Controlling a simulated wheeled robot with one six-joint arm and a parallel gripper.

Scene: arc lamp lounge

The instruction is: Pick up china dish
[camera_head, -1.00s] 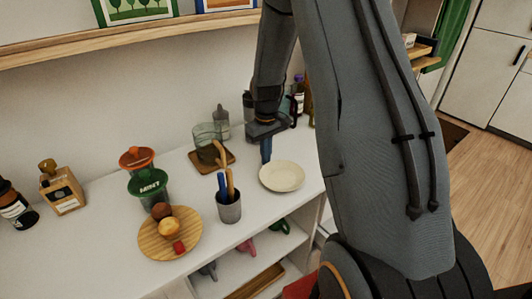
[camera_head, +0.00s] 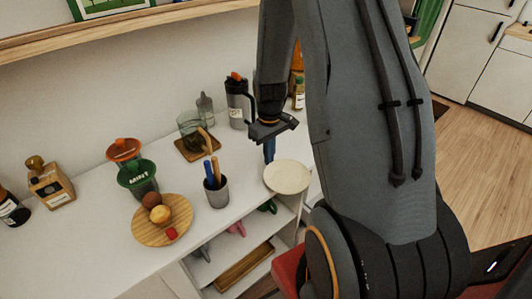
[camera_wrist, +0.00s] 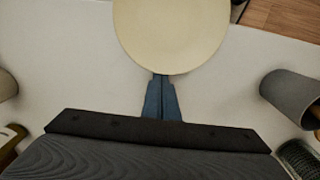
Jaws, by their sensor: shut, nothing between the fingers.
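The china dish (camera_head: 287,177) is a round, cream-coloured plate near the right end of the white shelf top. In the wrist view the dish (camera_wrist: 172,35) fills the top middle, cut off by the frame edge. My gripper (camera_head: 269,158) points down at the dish's far left rim. Its blue fingers (camera_wrist: 161,80) are together, with nothing between them, and their tips meet the dish's near rim in the wrist view. I cannot tell whether they touch the rim or lie just under it.
A grey cup with utensils (camera_head: 216,189) stands left of the dish. A green glass on a wooden coaster (camera_head: 206,148) and a dark bottle (camera_head: 238,103) stand behind. A wooden plate with fruit (camera_head: 144,233) is farther left. The shelf's front edge is close to the dish.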

